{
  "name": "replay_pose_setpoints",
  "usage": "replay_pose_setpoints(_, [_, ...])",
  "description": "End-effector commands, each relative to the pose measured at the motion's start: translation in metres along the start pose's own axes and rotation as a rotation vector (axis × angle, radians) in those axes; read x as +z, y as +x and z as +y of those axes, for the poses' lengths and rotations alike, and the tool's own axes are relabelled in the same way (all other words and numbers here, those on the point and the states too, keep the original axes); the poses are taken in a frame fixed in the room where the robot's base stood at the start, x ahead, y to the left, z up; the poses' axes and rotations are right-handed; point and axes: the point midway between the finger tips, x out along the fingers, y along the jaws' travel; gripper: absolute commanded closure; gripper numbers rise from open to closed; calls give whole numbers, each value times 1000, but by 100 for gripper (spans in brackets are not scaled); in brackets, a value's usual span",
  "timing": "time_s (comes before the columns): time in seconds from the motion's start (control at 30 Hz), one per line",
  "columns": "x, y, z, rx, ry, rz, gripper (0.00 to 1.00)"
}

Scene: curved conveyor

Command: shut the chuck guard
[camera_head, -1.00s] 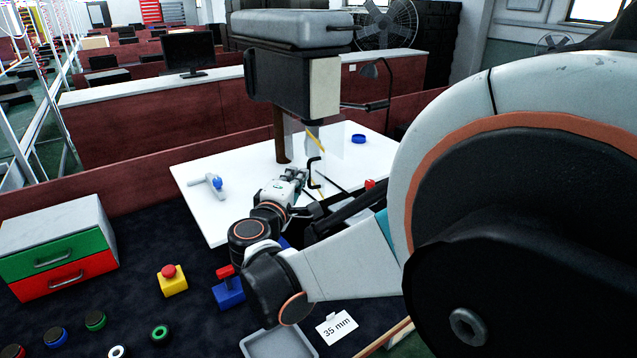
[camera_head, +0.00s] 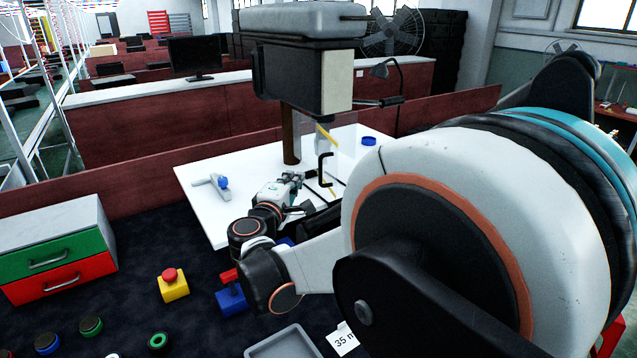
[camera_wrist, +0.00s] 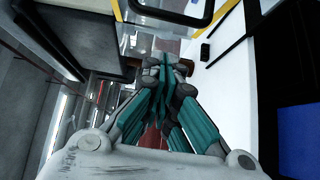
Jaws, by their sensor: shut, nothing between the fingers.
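The chuck guard (camera_head: 345,142) is a clear panel with yellow edging, hanging below the dark drill head (camera_head: 290,78). Its black C-shaped handle (camera_head: 322,170) faces me. The guard looks swung out to the right of the brown column, though its clear faces are hard to make out. My gripper (camera_head: 302,176) is just left of the handle, above the white table, and appears apart from it. In the wrist view my gripper's teal fingers (camera_wrist: 165,68) are together with nothing between them. The black handle (camera_wrist: 172,14) crosses the top of that view, beyond the fingertips.
The white table (camera_head: 200,170) carries a grey-and-blue tool (camera_head: 214,183) at left and a blue ring (camera_head: 369,141) at right. Nearer are a yellow box with red button (camera_head: 172,286), a blue block (camera_head: 231,298) and a grey tray (camera_head: 285,345). My arm hides the right foreground.

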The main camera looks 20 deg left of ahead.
Motion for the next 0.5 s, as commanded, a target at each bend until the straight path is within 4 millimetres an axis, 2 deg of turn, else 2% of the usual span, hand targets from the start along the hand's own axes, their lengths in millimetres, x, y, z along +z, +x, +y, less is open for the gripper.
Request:
replay_pose_setpoints(0.03, [10,6,-2,0,0,-5,100])
replay_pose_setpoints(0.2, [22,19,-2,0,0,-3,100])
replay_pose_setpoints(0.5, [28,24,0,0,0,-1,100])
